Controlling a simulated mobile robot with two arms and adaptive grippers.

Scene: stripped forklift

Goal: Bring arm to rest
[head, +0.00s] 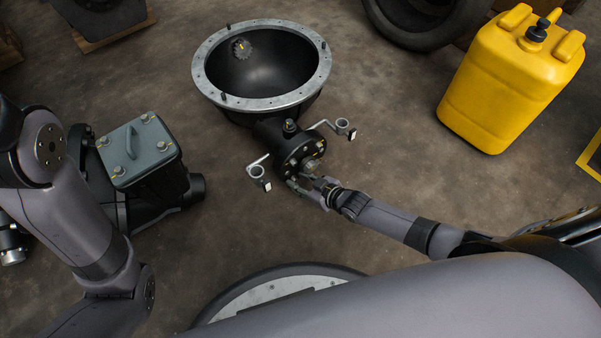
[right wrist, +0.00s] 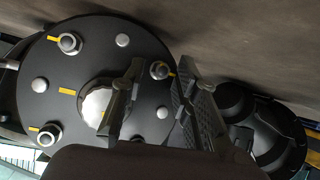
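My right arm reaches in from the right in the head view, and its gripper (head: 312,190) is beside the black round end flange (head: 300,152) of a bowl-shaped housing. In the right wrist view my right gripper (right wrist: 165,100) has its two fingers apart, with nothing seen held between them. The flange (right wrist: 60,108) fills the left of that view, with a silver centre and several nuts and bolts with yellow marks. Whether a finger touches the flange I cannot tell. My left arm (head: 85,215) is bent at the left of the head view; its gripper is not visible.
The housing's wide metal rim (head: 207,88) faces up. Bent brackets with rings stick out by its neck. A grey-lidded box unit (head: 140,150) stands left, near my left arm. A yellow canister (head: 505,85) stands right, a black tyre (head: 425,35) behind. Brown floor lies between.

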